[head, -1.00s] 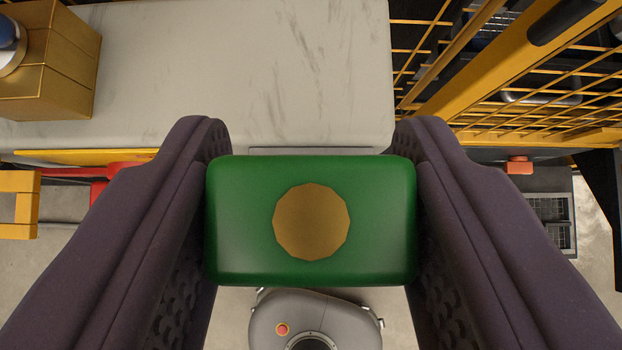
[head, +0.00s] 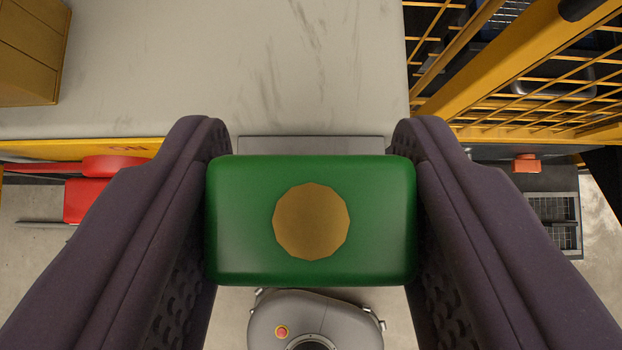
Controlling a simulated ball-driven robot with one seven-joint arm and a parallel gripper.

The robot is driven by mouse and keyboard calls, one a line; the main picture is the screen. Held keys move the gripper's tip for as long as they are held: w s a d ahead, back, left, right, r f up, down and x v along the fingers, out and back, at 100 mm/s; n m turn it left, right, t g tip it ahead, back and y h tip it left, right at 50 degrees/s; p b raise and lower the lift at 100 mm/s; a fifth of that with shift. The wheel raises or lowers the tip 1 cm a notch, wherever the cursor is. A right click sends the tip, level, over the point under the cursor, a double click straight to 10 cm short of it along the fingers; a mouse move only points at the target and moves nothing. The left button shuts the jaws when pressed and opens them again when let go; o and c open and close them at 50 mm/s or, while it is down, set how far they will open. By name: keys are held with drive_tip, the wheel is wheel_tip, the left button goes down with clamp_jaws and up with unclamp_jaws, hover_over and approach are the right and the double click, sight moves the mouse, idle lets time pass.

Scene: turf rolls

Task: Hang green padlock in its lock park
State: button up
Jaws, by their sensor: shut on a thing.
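The green padlock (head: 380,222), a rounded green block with a brass disc on its face, is held between the two dark fingers of my gripper (head: 311,220). The fingers touch its left and right sides. No shackle shows from this side. The padlock hangs in front of the near edge of a pale, scuffed cabinet top. I cannot make out a lock park; a grey plate (head: 311,144) at the cabinet's near edge is partly hidden behind the padlock.
The pale cabinet top (head: 240,60) is mostly clear, with a brass-coloured box (head: 32,50) at its left. Yellow mesh fencing (head: 520,80) stands at the right. A yellow strip (head: 80,150) with red parts (head: 85,198) is at the left, over grey floor.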

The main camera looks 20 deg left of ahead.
drive_tip(key=shift+f+b, duration=1.2)
drive_tip(key=shift+f, duration=0.2)
drive_tip(key=o, duration=1.2)
drive_tip(key=shift+r, duration=0.1)
drive_tip(key=p+v, duration=0.4)
drive_tip(key=v, duration=0.3)
drive_tip(key=shift+s+d+r, duration=0.1)
drive_tip(key=shift+s+r, duration=0.1)
drive_tip(key=shift+s, duration=0.15)
